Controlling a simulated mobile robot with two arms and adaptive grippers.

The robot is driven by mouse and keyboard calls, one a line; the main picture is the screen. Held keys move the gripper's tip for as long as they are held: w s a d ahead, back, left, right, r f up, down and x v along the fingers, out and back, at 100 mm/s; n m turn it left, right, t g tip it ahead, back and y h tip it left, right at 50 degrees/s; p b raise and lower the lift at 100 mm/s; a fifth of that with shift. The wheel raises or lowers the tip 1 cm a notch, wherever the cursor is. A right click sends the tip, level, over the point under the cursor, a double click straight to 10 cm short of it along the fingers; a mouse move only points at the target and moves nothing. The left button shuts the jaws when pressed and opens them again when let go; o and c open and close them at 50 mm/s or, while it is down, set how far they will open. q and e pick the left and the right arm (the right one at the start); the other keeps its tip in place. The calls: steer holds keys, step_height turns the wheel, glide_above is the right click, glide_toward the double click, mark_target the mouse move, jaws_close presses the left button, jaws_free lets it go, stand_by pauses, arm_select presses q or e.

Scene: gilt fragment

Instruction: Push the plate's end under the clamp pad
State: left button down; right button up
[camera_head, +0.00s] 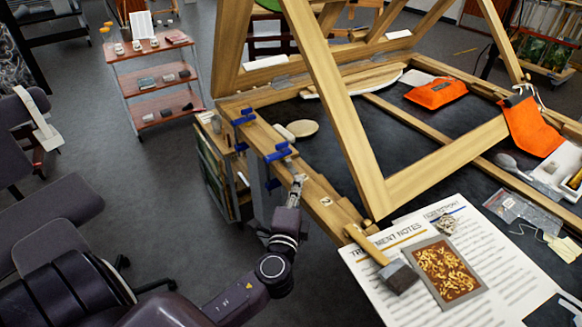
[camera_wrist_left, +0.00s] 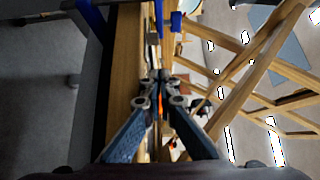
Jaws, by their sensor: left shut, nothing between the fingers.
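Two blue clamps grip the wooden beam, a farther one (camera_head: 243,116) and a nearer one (camera_head: 278,153). Blue clamp parts also show at the top of the left wrist view (camera_wrist_left: 175,22). My left gripper (camera_head: 298,181) is shut and empty, low over the beam on the near side of the nearer clamp. In the left wrist view its fingertips (camera_wrist_left: 159,76) meet just below a narrow strip (camera_wrist_left: 152,52), which may be the plate. I cannot tell whether they touch it. The clamp pad cannot be made out. My right gripper is not in view.
A wooden frame (camera_head: 345,110) rises over the dark bench top (camera_head: 390,130). A brush (camera_head: 398,276), printed notes (camera_head: 480,240) and a gilt fragment (camera_head: 446,272) lie at the near right. A shelf cart (camera_head: 155,85) stands at the back left.

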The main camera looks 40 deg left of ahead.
mark_target(287, 163)
arm_select(q)
steer(key=w+a+p, duration=0.1)
steer(key=w+a, duration=0.2)
steer(key=a, duration=0.1)
steer(key=shift+w, duration=0.25)
steer(key=shift+a, duration=0.25)
steer(key=shift+w+a, duration=0.1)
steer(key=shift+a, duration=0.05)
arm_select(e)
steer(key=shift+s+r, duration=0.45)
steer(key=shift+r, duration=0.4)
arm_select(q)
steer(key=shift+w+a+f+b, duration=0.1)
steer(key=shift+w+a+b, duration=0.1)
steer(key=shift+a, duration=0.2)
steer(key=shift+w+a+b, duration=0.1)
steer(key=shift+a+b, duration=0.05)
steer(key=shift+a, duration=0.4)
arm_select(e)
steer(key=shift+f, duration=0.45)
